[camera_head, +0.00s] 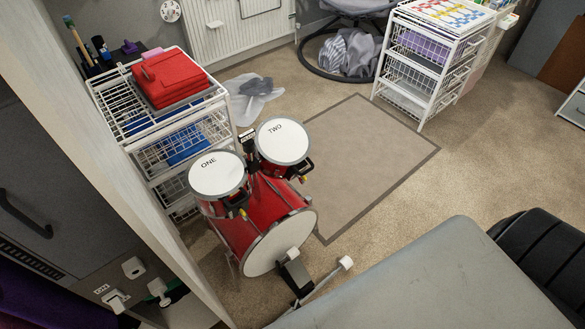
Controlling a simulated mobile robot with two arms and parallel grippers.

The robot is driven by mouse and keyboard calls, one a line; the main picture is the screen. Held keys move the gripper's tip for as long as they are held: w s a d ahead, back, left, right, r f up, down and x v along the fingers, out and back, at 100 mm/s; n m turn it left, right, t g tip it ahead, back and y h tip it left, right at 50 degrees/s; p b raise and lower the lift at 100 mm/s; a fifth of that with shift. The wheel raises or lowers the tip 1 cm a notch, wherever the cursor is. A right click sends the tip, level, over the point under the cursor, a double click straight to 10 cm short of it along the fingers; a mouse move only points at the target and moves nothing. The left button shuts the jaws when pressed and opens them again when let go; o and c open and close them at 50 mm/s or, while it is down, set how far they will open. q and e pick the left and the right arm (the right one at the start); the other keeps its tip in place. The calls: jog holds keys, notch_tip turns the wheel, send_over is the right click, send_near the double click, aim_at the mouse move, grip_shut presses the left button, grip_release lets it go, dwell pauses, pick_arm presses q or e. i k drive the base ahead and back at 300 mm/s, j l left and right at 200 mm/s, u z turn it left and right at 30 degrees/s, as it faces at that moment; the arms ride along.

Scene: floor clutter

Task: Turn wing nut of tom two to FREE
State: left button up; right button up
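A small red drum kit stands on the carpet at the centre. Tom two (283,140) has a white head marked TWO and sits at the back right of the kit. A black bracket (299,168) is on its right side, with a small yellow piece (303,179) at its lower end. This may be the wing nut, but its setting is too small to read. Tom one (217,175), marked ONE, is to the left, with a similar bracket (236,203). Both toms sit above the red bass drum (270,225). Neither of my grippers is in view.
A white wire drawer rack (150,160) with a red case (170,77) stands close left of the kit. A grey surface (430,285) fills the lower right. A pedal (295,272) lies before the bass drum. A beige mat (365,150) leaves open floor at right.

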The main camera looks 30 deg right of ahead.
aim_at(301, 178)
jog(key=z, duration=1)
